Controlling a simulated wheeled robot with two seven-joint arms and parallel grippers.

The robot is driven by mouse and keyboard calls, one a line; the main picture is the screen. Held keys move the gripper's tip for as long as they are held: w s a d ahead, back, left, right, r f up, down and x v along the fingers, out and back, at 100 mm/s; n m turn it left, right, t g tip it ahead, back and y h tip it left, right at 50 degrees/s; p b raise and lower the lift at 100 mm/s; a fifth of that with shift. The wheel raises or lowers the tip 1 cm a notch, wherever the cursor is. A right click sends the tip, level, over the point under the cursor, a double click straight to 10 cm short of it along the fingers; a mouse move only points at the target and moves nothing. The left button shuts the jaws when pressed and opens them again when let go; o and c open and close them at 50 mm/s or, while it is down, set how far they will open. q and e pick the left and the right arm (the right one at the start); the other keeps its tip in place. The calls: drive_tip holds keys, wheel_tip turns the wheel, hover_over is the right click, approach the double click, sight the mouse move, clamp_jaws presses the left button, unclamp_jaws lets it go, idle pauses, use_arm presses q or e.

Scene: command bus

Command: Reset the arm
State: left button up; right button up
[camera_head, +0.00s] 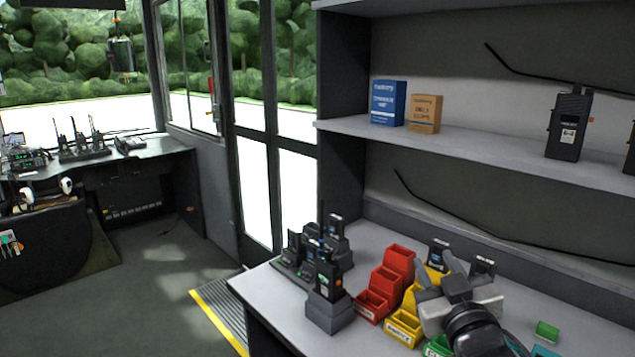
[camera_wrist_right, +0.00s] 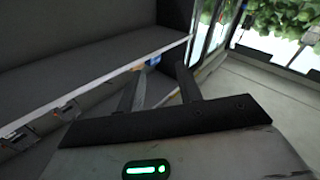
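My right gripper (camera_head: 434,264) is at the lower right of the head view, above the worktop (camera_head: 377,236) and in front of the yellow bins. My left arm and gripper do not show in either view.
Red bins (camera_head: 390,279) and yellow bins (camera_head: 404,325) stand close beside my right gripper, partly hidden by it. Radios in a charger (camera_head: 302,262) stand to the left. A shelf (camera_head: 463,144) above holds a blue box (camera_head: 388,103), an orange box (camera_head: 424,114) and a radio (camera_head: 569,125).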

drive_tip(key=s+d+f+m+g+h, duration=0.1)
drive_tip(key=s+f+m+g, duration=0.1)
drive_tip(key=s+f+g, duration=1.1)
drive_tip(key=s+f, duration=0.4)
drive_tip(key=s, duration=0.4)
drive_tip(key=s+f+g, duration=0.2)
drive_tip(key=s+f, duration=0.3)
drive_tip(key=s, duration=0.4)
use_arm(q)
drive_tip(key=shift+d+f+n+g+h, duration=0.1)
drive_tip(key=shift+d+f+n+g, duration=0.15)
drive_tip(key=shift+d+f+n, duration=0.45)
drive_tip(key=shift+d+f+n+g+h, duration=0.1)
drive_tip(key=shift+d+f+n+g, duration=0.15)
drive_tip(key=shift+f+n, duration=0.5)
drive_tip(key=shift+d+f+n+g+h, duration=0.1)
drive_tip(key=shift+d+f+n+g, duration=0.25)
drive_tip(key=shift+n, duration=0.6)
use_arm(e)
drive_tip(key=w+a+f+t+y, duration=0.1)
drive_tip(key=w+a+f+t, duration=0.1)
drive_tip(key=f+t, duration=0.1)
drive_tip(key=w+a+f+n+t+y, duration=0.1)
drive_tip(key=w+a+f+t, duration=0.2)
drive_tip(key=f, duration=0.3)
drive_tip(key=shift+f+y, duration=0.15)
drive_tip(key=shift+y, duration=0.15)
